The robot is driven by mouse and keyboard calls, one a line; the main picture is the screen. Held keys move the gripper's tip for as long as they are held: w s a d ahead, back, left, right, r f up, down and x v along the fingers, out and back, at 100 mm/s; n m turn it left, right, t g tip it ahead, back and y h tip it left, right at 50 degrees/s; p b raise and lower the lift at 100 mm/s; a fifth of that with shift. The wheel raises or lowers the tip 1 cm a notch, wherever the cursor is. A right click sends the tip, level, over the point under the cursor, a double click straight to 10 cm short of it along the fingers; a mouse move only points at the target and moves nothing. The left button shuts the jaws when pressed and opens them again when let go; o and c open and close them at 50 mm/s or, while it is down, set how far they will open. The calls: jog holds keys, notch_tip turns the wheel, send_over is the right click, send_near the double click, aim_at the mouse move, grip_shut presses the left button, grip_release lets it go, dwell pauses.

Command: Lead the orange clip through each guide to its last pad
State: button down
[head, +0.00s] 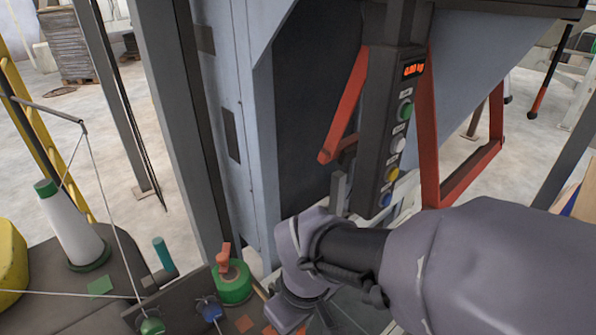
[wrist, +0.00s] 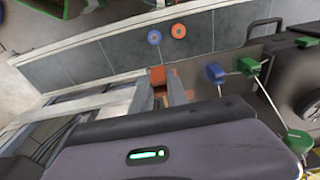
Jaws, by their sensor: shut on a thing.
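My gripper (wrist: 160,92) shows in the wrist view with its two fingers shut on the orange clip (wrist: 158,75), a small orange-brown block at the fingertips. In the head view my wrist bends down at the lower middle, and the fingertips and clip cannot be made out. A blue clip (wrist: 215,72) and a green clip (wrist: 249,65) stand right of my gripper. An orange square pad (head: 245,323) lies left of my wrist.
A white cone with green ends (head: 72,232) stands at left, near a thin pole with taut thread. A green cylinder with a red top (head: 233,282) stands close left of my wrist. The button panel (head: 398,125) and red brackets (head: 432,130) rise behind my arm.

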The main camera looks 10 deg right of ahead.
jog(key=w, duration=0.2)
jog(key=w+a+f+b, duration=0.1)
jog(key=w, duration=0.1)
jog(key=w+f, duration=0.1)
jog(key=w, duration=0.2)
jog(key=shift+w+a+f, duration=0.1)
jog(key=shift+a, duration=0.3)
